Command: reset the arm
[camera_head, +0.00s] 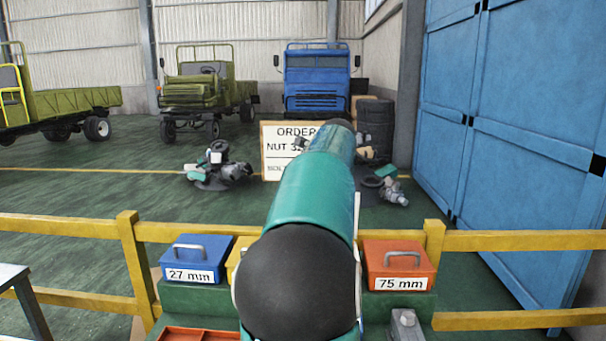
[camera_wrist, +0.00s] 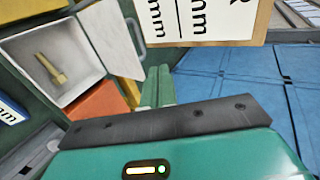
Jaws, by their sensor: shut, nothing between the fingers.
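My arm reaches straight out over the work stand in the head camera view, and it hides part of the stand. My gripper (camera_wrist: 158,88) shows in the wrist view as two green fingers side by side, shut and empty. I cannot make it out in the head view. An open box (camera_wrist: 20,47) with a pale inside lies to its left in the wrist view, with a brass-coloured bolt (camera_wrist: 50,69) in it. My fingers are apart from the bolt.
A blue 27 mm box (camera_head: 192,259) and an orange 75 mm box (camera_head: 398,266) stand on the green stand. A yellow rail (camera_head: 520,240) runs beside it. An order board (camera_head: 280,150) stands beyond, partly behind my arm. Trucks stand at the back; blue doors (camera_head: 510,120) are right.

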